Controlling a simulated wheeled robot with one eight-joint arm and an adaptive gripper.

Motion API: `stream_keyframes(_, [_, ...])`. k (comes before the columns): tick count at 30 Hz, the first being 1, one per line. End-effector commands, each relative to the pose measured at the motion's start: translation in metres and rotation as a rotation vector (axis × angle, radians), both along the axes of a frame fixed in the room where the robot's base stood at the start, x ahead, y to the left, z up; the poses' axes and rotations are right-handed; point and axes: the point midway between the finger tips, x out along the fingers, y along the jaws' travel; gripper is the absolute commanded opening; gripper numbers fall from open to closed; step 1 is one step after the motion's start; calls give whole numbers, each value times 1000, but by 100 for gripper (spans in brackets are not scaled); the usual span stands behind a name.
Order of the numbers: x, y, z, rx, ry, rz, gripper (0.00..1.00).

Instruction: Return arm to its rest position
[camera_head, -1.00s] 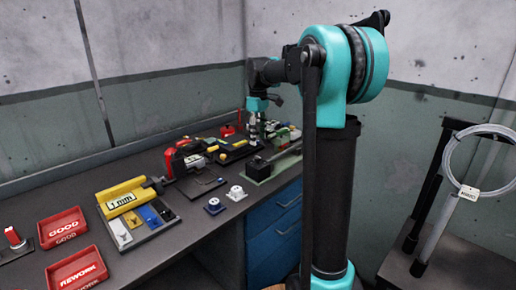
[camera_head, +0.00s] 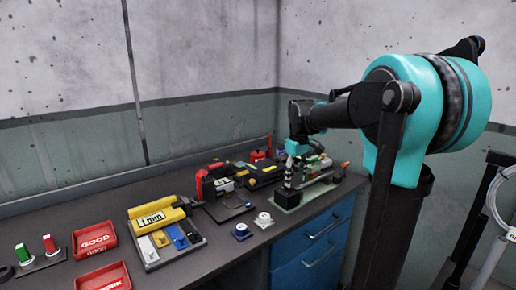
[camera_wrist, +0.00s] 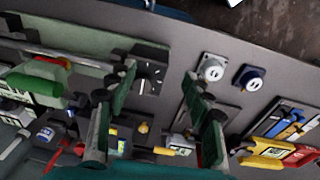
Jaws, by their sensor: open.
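My arm reaches from the right over the back right of the bench in the head view, with its large teal joint in front. My gripper (camera_head: 292,165) hangs above the dark and green fixture there, its fingers small in that view. In the wrist view my gripper (camera_wrist: 160,115) shows two green-padded fingers spread apart with nothing between them. The bench fixture (camera_wrist: 148,70) shows behind and between the fingers. Contact between fingers and fixture cannot be told.
The bench (camera_head: 180,270) carries a yellow gauge (camera_head: 155,217), a red GOOD tray (camera_head: 95,240), a REWORK tray (camera_head: 102,278), and white (camera_head: 264,220) and blue (camera_head: 241,231) round parts. A wall stands close behind. A cable coil (camera_head: 500,205) hangs at the right edge.

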Motion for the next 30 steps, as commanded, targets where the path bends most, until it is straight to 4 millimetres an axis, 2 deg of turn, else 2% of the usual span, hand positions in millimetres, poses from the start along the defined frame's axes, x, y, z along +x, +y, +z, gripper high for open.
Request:
stream_keyframes(1, [-24,-4,-22,8,-25,-61,51])
stream_keyframes(5, [-80,-13,-77,37,-97,-235,51])
stream_keyframes(9, [-144,-20,-133,78,-169,-410,51])
stream_keyframes(12, [-184,-23,-165,107,-209,-511,51])
stream_keyframes(15, [-212,-25,-187,130,-238,-584,51])
stream_keyframes(20, [-232,-26,-201,148,-258,-636,51])
stream_keyframes(30, [-233,-26,-202,150,-260,-640,51])
